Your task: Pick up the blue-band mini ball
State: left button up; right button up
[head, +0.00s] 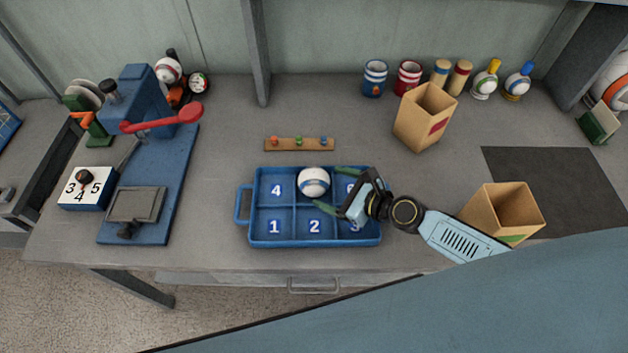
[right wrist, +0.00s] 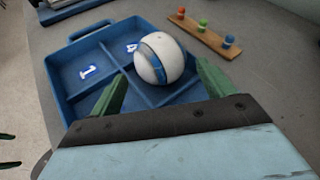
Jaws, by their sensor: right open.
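The blue-band mini ball (head: 313,182) is white with a blue band and sits in the top middle compartment of the blue tray (head: 244,205). In the right wrist view the ball (right wrist: 160,58) lies ahead of and between the two green fingertips. My right gripper (head: 334,189) is open, with its fingers reaching in from the right toward the ball. In the right wrist view the right gripper (right wrist: 160,90) shows a gap between each finger and the ball, nearer on the right.
The tray has numbered compartments. A wooden strip with coloured pegs (head: 299,144) lies behind it. A blue press with a red lever (head: 160,118) stands left. Cardboard boxes (head: 424,117) (head: 503,211) stand right. Cups, cylinders and other balls line the back.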

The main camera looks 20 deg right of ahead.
aim_at(326, 185)
jog(key=x, duration=0.4)
jog(key=shift+w+a+f+b, duration=0.1)
jog(key=shift+w+f+b, duration=0.1)
jog(key=shift+b, duration=0.2)
jog(key=shift+c, duration=0.4)
jog(key=c, duration=0.6)
jog(key=shift+r, duration=0.2)
